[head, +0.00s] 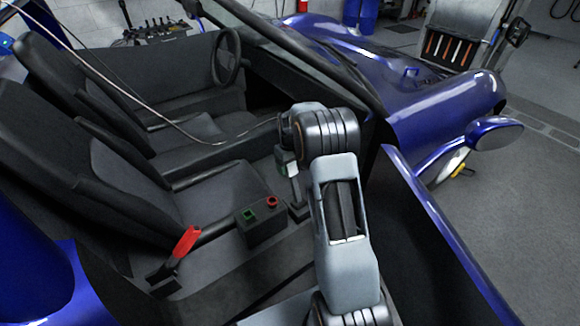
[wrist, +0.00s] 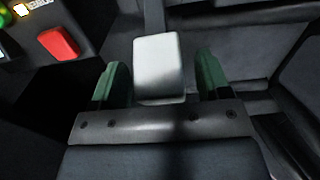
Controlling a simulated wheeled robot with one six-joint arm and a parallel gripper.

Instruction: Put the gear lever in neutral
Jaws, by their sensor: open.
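The gear lever has a pale grey, block-like knob (wrist: 158,62) that shows in the wrist view. In the head view the lever (head: 295,187) stands on a dark base between the seats and the near door side. My gripper (wrist: 160,72) is open, with one green finger on each side of the knob. A dark gap shows between the knob and each finger, so neither seems to touch it. In the head view my gripper (head: 284,160) is at the top of the lever and is partly hidden by my own arm.
A dark box (head: 262,228) with a green and a red button stands left of the lever. A red-handled lever (head: 184,243) is further left and nearer. Black seats (head: 100,150), a steering wheel (head: 227,57) and the blue door edge (head: 440,230) surround the cabin.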

